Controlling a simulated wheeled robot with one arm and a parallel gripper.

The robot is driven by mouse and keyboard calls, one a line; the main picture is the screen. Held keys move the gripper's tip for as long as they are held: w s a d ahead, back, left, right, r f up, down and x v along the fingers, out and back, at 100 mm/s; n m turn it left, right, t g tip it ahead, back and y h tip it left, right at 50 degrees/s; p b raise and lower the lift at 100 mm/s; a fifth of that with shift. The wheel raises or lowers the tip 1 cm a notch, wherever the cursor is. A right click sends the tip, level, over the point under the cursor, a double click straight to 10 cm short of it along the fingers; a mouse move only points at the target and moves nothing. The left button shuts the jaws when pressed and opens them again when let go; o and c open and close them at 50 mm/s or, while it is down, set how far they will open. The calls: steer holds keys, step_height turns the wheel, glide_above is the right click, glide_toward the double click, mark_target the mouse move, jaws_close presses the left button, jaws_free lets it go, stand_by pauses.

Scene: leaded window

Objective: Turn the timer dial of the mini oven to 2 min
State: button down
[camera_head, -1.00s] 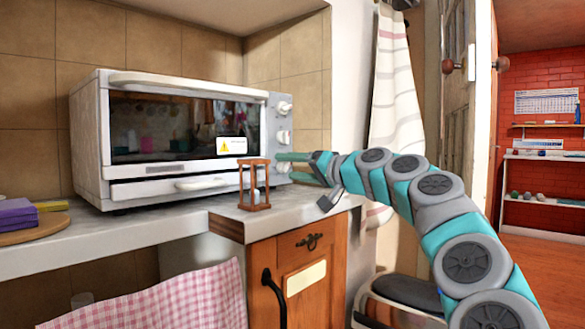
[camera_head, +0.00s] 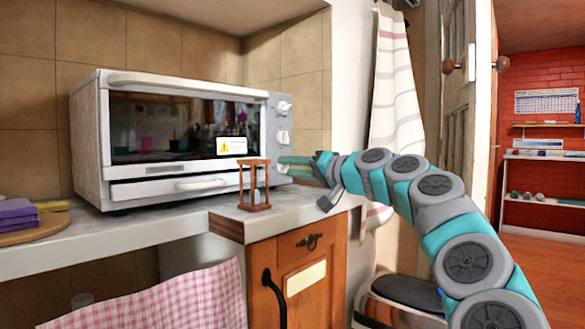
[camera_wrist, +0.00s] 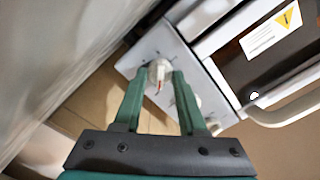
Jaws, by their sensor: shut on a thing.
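The white mini oven (camera_head: 88,150) stands on the counter, its control panel at the right end of its front. My gripper (camera_head: 284,161) is at the lowest dial on that panel, which it mostly hides in the head view. In the wrist view the two green fingers of my gripper (camera_wrist: 160,78) are shut on this white dial (camera_wrist: 157,68), one on each side. A red mark shows on the dial. The numbers around it are too small to read. Two more dials, the upper (camera_head: 284,107) and the middle (camera_head: 282,137), sit above it.
A wooden hourglass (camera_head: 254,186) stands on the counter edge close to the left of my gripper. The oven door handle (camera_head: 180,82) and a warning label (camera_head: 231,146) are left of the panel. A striped curtain (camera_head: 395,100) hangs at the right.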

steer(key=shift+r+m+p, duration=0.2)
steer(key=shift+m+p, duration=0.2)
steer(key=shift+p, duration=0.15)
steer(key=shift+f+m, duration=0.15)
steer(key=shift+m, duration=0.25)
steer(key=c, duration=0.5)
jaws_free()
steer(key=shift+d, duration=0.15)
steer(key=v, duration=0.7)
steer(key=shift+s+d, duration=0.2)
steer(key=shift+f, duration=0.15)
